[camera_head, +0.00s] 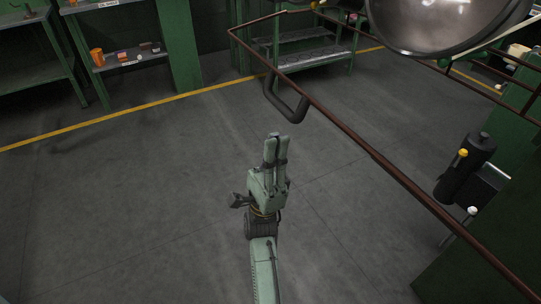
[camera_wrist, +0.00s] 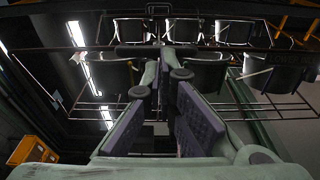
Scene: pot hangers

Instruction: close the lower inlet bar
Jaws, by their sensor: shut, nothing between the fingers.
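A long rusty-brown bar (camera_head: 375,155), which looks like the inlet bar, runs diagonally from the upper middle to the lower right in the head view. A dark U-shaped handle (camera_head: 288,112) hangs from it. I cannot tell for sure whether this is the lower bar. My gripper (camera_head: 276,138) is shut and empty, pointing up the picture just below the handle, with a small gap showing between them. In the wrist view, my gripper's fingers (camera_wrist: 161,65) are close together, pointing toward a dark horizontal piece (camera_wrist: 143,50) that may be the handle.
A big shiny pot (camera_head: 435,22) hangs at the upper right. Several dark pots (camera_wrist: 185,31) hang on thin rails in the wrist view. A black cylindrical device (camera_head: 468,165) is by a green panel at the right. Green shelves (camera_head: 130,62) stand at the back left. The floor (camera_head: 130,190) is clear.

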